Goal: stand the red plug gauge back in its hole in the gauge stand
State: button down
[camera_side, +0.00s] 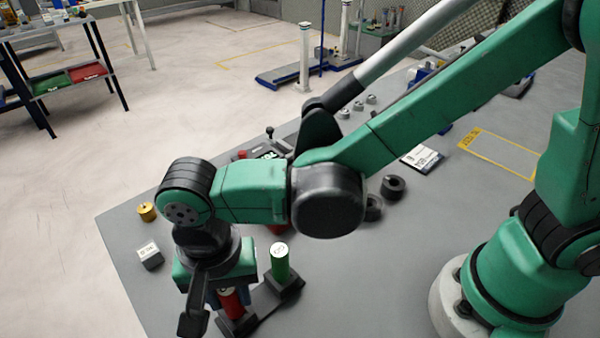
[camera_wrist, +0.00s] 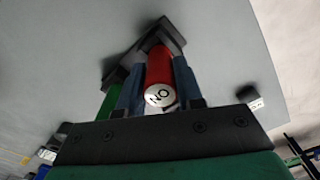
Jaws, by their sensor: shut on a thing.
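The red plug gauge (camera_wrist: 160,68), its white end marked "NO", is between the two blue-grey fingers of my gripper (camera_wrist: 159,62), which is shut on it. In the side view the red gauge (camera_side: 232,303) is upright and partly hidden by my gripper (camera_side: 228,296). Its lower end meets a dark block of the gauge stand (camera_side: 239,326); I cannot tell how deep it sits in the hole. The stand's block also shows in the wrist view (camera_wrist: 174,38). A green gauge (camera_side: 280,264) stands upright in the stand's other block, close beside my gripper.
A brass-coloured cylinder (camera_side: 147,211) and a small grey block with a white label (camera_side: 150,256) stand near the table's left edge. Dark rings (camera_side: 393,187) lie behind my forearm. The table right of the green gauge is clear.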

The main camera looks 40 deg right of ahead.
jog(key=shift+f, duration=0.2)
jog(key=shift+c, duration=2.4)
grip_release()
jog(key=shift+r, duration=0.15)
jog(key=shift+r, duration=2.7)
jog(key=w+d+r+n+t, duration=0.1)
jog(key=d+n+t, duration=0.2)
jog(key=d, duration=0.9)
jog(key=w+d+r+n+t, duration=0.2)
jog(key=d+n+t, duration=0.1)
jog(key=d, duration=0.9)
jog(key=shift+d+t, duration=0.15)
jog(key=shift+t, duration=0.45)
